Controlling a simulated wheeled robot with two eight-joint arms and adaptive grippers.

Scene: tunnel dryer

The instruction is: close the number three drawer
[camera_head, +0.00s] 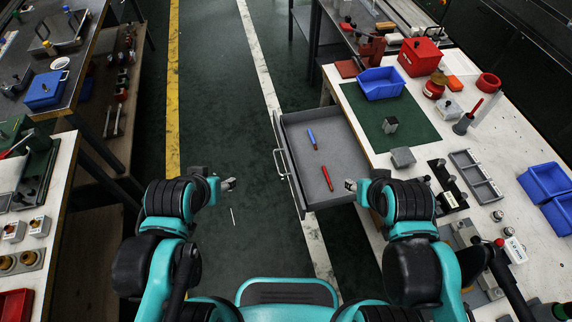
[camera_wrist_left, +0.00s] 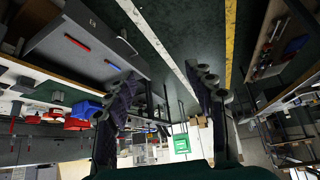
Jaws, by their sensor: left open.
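A grey drawer (camera_head: 342,140) stands pulled out from under the white-topped workbench on the right. Its bar handle (camera_head: 279,160) is on the left-facing front. A blue pen (camera_head: 311,138) and a red pen (camera_head: 327,178) lie inside. My left gripper (camera_head: 228,184) is open and empty, left of the drawer front and apart from the handle. My right gripper (camera_head: 350,185) is at the drawer's near right corner; its jaw state is unclear. In the left wrist view, the drawer (camera_wrist_left: 112,45) shows at upper left, outside my open left fingers. I cannot read a drawer number.
The workbench (camera_head: 515,125) holds a green mat (camera_head: 420,128), blue bins (camera_head: 381,83), a red box (camera_head: 420,57) and small parts. Other benches stand on the left.

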